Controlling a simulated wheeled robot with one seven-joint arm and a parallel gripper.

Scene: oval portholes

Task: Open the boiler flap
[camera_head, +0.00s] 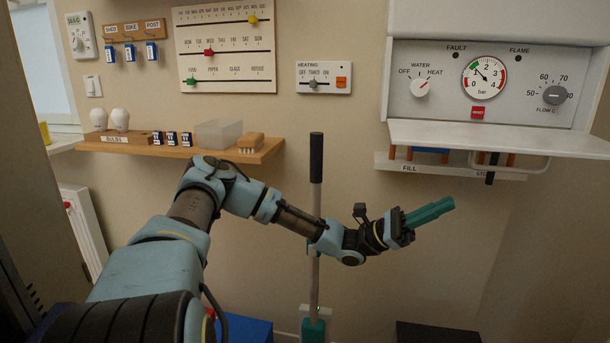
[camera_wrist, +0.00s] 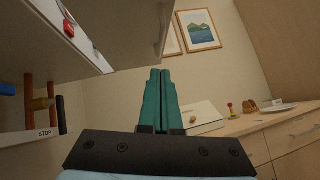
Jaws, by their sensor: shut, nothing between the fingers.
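The boiler flap (camera_head: 490,138) is a pale panel at the upper right of the head view. It lies folded down, sticking out roughly level below the boiler's control panel (camera_head: 450,104), whose knobs and gauge are uncovered. In the wrist view the flap (camera_wrist: 135,35) shows as a grey slab at upper left. My gripper (camera_head: 448,205) has teal fingers pressed together and holds nothing. It is below the flap and apart from it, pointing right in the head view. The closed fingers (camera_wrist: 160,75) also show in the wrist view.
Under the flap is a rail (camera_head: 385,162) marked FILL and STOP with pipes and valve handles. A black-topped pole (camera_head: 316,160) stands behind my forearm. A wooden shelf (camera_head: 175,150) is at left. The wrist view shows a wooden cabinet (camera_wrist: 290,125) at right.

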